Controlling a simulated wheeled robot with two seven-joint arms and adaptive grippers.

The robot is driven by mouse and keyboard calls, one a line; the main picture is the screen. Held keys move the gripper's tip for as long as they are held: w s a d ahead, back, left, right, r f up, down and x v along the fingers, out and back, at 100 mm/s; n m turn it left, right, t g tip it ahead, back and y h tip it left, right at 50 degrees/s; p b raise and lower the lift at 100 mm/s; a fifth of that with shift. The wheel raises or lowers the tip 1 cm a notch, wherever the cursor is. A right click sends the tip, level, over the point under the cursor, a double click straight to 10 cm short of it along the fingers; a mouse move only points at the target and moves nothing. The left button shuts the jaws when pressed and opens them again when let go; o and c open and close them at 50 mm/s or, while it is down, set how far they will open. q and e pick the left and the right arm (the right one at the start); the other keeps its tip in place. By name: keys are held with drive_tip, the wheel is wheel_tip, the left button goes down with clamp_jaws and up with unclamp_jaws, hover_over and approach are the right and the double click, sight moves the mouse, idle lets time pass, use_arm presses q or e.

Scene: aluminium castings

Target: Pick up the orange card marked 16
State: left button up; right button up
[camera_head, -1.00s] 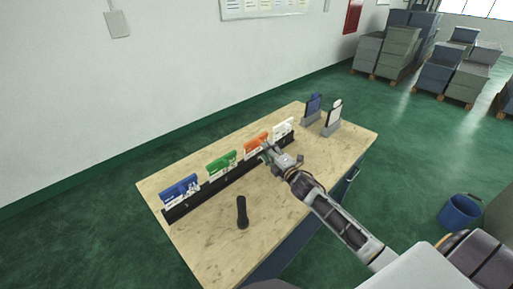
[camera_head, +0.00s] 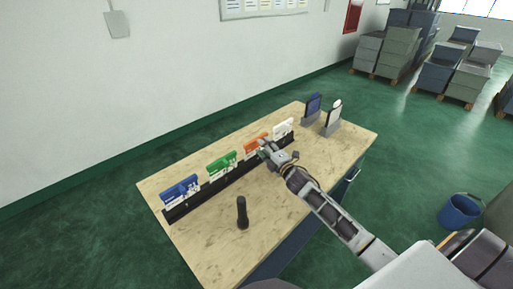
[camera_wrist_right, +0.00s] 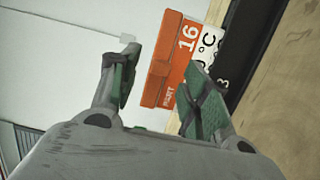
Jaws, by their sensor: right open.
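The orange card marked 16 (camera_head: 253,144) stands in a black rack (camera_head: 212,189) on the workbench, between the green card and the white card. In the right wrist view the card (camera_wrist_right: 171,62) shows its orange top with "16" and a white lower part. My right gripper (camera_head: 263,150) is at the card. In the right wrist view its two fingers (camera_wrist_right: 155,85) are open, one on each side of the card's orange part as seen there. I cannot tell whether either finger touches it. My left gripper is not in view.
The rack also holds a blue card (camera_head: 180,191), a green card (camera_head: 221,163) and a white card (camera_head: 283,129). A black upright object (camera_head: 242,212) stands in front. Two small stands (camera_head: 312,108) (camera_head: 332,118) are at the back right. The bench front (camera_head: 200,240) is clear.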

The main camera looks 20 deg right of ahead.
drive_tip(key=shift+w+a, duration=0.15)
drive_tip(key=shift+w, duration=1.3)
drive_tip(key=shift+c, duration=0.4)
clamp_jaws()
